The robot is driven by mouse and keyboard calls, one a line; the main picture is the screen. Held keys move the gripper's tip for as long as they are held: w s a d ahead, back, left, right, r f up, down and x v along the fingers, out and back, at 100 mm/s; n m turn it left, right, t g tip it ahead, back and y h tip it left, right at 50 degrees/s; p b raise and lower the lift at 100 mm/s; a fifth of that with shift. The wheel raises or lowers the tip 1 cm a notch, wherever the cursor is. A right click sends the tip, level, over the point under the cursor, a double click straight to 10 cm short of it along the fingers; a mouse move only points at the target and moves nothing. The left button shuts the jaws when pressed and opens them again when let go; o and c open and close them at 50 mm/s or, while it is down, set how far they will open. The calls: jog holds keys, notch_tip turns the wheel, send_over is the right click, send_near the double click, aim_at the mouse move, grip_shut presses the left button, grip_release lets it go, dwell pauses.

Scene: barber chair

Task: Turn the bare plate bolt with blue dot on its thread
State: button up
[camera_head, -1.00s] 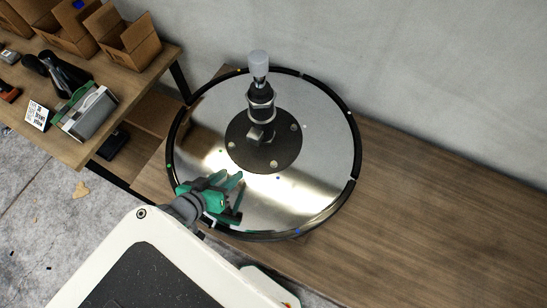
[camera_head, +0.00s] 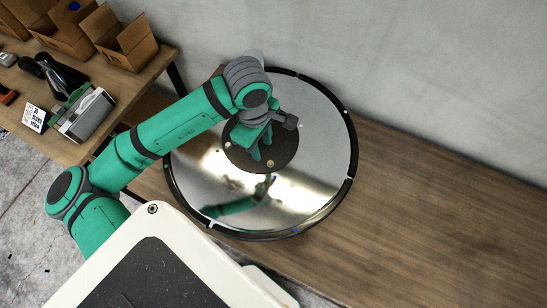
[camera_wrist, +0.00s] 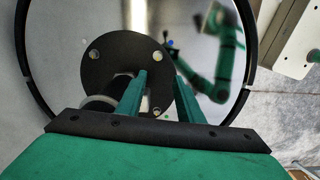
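The round dark plate (camera_head: 283,157) sits at the middle of the shiny metal base (camera_head: 320,130) and carries several pale bolts. A bolt (camera_head: 270,163) near the plate's front edge has a small blue dot (camera_head: 273,177) just outside it on the metal. In the wrist view this bolt (camera_wrist: 157,56) lies just beyond the fingertips, with the blue dot (camera_wrist: 170,41) nearby. No colour on its thread can be made out. My gripper (camera_head: 262,149) is over the plate, fingers apart and empty; in the wrist view the gripper (camera_wrist: 160,68) shows a gap between its fingers. Contact with the bolt cannot be told.
The upright post is mostly hidden behind my arm in the head view; its dark lower part (camera_wrist: 103,103) stands left of my fingers in the wrist view. A black rim (camera_head: 354,140) rings the base. The wooden bench (camera_head: 440,200) is clear to the right.

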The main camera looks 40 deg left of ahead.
aim_at(271, 163)
jog(key=shift+n+g, duration=0.3)
jog(key=shift+n, duration=0.4)
jog(key=f, duration=0.3)
jog(key=w+d+f, duration=0.1)
jog(key=f, duration=0.5)
jog(key=shift+w+d, duration=0.3)
jog(key=shift+d, duration=0.1)
grip_shut()
